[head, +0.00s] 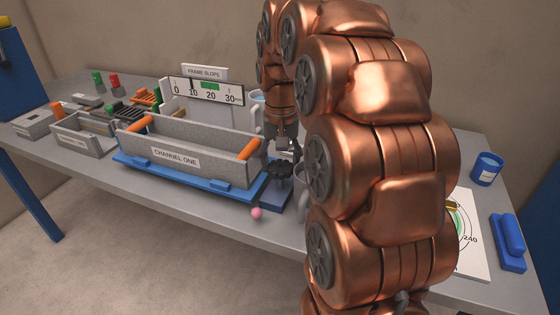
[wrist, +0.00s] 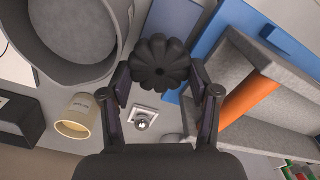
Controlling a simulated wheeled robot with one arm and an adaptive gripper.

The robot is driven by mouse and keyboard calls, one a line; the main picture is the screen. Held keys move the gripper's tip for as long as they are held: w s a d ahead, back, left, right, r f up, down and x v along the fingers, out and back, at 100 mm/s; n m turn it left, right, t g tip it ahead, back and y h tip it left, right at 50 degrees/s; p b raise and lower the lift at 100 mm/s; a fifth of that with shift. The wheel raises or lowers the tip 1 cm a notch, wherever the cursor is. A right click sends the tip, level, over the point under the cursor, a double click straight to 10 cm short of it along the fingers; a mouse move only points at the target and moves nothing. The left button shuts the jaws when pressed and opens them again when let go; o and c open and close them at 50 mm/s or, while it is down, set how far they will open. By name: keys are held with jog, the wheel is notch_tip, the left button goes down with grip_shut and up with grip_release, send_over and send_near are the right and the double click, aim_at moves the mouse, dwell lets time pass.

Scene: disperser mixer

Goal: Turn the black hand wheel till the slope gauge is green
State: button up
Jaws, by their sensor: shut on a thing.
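The black hand wheel (head: 279,169) is at the right end of the blue base under the grey channel (head: 185,155) marked CHANNEL ONE. In the wrist view the lobed wheel (wrist: 162,62) sits between the two fingertips of my gripper (wrist: 160,77), which is shut on its sides. In the head view my gripper (head: 288,148) reaches down at the wheel, partly hidden by my arm. The slope gauge (head: 206,91), under a FRAME SLOPE sign, has a 0 to 30 mm scale and a green band. A dark pointer seems to stand near 10, left of the green.
A pink ball (head: 257,213) is near the table's front edge, below the wheel. A grey round vessel (wrist: 70,35) is close to the left finger in the wrist view. Trays and small parts fill the table's left. A blue jar (head: 487,169) stands at right.

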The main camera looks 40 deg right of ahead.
aim_at(281, 165)
jog(key=o, duration=1.2)
jog(key=shift+c, duration=0.2)
jog(key=shift+r, duration=0.15)
notch_tip(281, 165, up, 12)
